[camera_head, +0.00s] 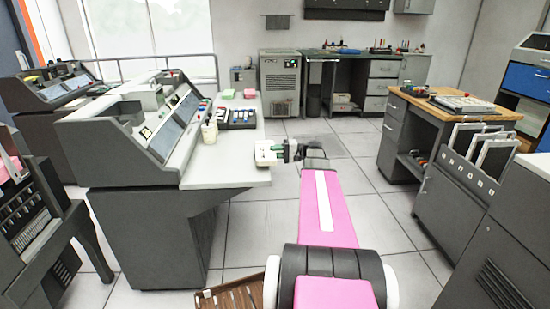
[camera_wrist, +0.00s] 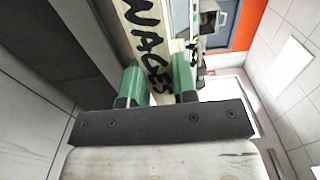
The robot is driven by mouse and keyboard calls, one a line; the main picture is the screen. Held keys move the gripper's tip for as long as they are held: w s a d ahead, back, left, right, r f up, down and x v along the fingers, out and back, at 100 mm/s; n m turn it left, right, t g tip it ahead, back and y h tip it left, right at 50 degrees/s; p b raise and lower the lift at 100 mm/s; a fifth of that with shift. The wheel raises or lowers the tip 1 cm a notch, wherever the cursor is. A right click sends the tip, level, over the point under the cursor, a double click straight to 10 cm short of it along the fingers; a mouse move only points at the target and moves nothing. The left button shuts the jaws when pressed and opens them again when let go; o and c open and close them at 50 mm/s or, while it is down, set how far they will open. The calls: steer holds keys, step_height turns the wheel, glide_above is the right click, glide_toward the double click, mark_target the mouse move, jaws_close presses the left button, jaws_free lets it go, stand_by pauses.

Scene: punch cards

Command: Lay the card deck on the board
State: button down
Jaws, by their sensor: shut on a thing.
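My gripper (camera_head: 285,151) is shut on the card deck (camera_head: 265,154), a pale block, at the right edge of the grey console's desk top. In the wrist view the green fingertips of my gripper (camera_wrist: 160,82) press on both sides of the deck (camera_wrist: 165,22). Black letters reading "WAGES" run along its face. In the head view I cannot tell whether the deck touches the desk top or hangs just above it. A pale flat panel with a dark-keyed area (camera_head: 463,102) lies on the wooden-topped desk; I cannot tell whether it is the board.
The grey console desk (camera_head: 220,176) has a cup of pens (camera_head: 209,132), a dark tray of small items (camera_head: 237,118) and pink and green blocks (camera_head: 228,93). The wooden-topped desk (camera_head: 420,98) stands at right. Open tiled floor lies between them. A slatted brown box (camera_head: 232,295) is at the bottom.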

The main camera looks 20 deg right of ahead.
steer(key=shift+f, duration=1.15)
steer(key=c, duration=0.9)
jaws_free()
steer(key=shift+f, duration=0.1)
